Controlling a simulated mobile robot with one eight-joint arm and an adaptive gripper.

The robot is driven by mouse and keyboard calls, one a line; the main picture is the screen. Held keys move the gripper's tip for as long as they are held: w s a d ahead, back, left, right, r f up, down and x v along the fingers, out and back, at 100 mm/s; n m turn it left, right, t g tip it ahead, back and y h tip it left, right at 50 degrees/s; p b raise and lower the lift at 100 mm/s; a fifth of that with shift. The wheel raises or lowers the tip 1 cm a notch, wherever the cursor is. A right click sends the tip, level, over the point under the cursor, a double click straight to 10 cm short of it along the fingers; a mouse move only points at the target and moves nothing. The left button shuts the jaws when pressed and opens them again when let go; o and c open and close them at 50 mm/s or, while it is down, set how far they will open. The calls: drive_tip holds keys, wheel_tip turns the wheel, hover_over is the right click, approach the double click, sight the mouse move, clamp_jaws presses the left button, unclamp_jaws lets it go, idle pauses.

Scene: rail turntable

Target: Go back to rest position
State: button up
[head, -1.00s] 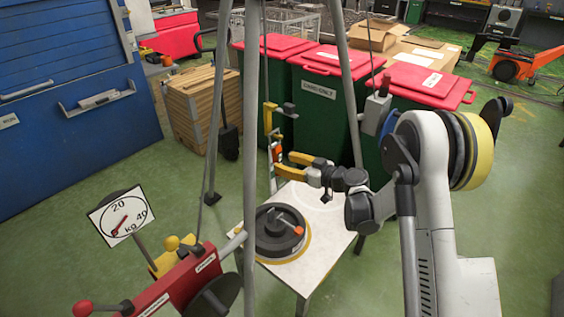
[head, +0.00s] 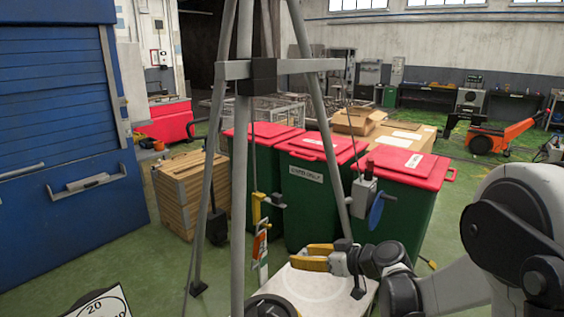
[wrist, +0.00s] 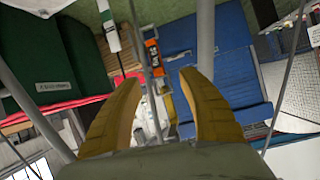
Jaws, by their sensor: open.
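My gripper (head: 317,257) has yellow fingers and is in the lower middle of the head view, above the white table (head: 322,284). In the wrist view its two fingers (wrist: 163,112) stand apart with nothing between them. A black round turntable (head: 272,306) shows only its upper part at the bottom edge of the head view. A yellow hook with an orange-labelled piece (head: 261,240) hangs to the left of my gripper; the orange label (wrist: 153,57) also shows in the wrist view, beyond the fingers.
A grey tripod frame (head: 244,150) stands around the table, its legs close to my gripper. A hoist with a blue wheel (head: 376,210) hangs on it. Red-lidded green bins (head: 318,190) and a wooden crate (head: 180,195) stand behind. Green floor is open at left.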

drive_tip(key=s+d+r+m+h, duration=0.2)
drive_tip(key=s+d+h, duration=0.1)
drive_tip(key=s, duration=0.6)
drive_tip(key=s+d+r+m+h, duration=0.1)
drive_tip(key=s+d+m+h, duration=0.2)
drive_tip(key=s, duration=0.7)
drive_tip(key=s+d+r+m+g+h, duration=0.1)
drive_tip(key=s+d+r+m+h, duration=0.1)
drive_tip(key=s+d, duration=0.4)
drive_tip(key=s+m+h, duration=0.1)
drive_tip(key=s+h, duration=0.1)
drive_tip(key=s, duration=0.1)
drive_tip(key=shift+s+d+r, duration=0.3)
drive_tip(key=shift+s, duration=0.05)
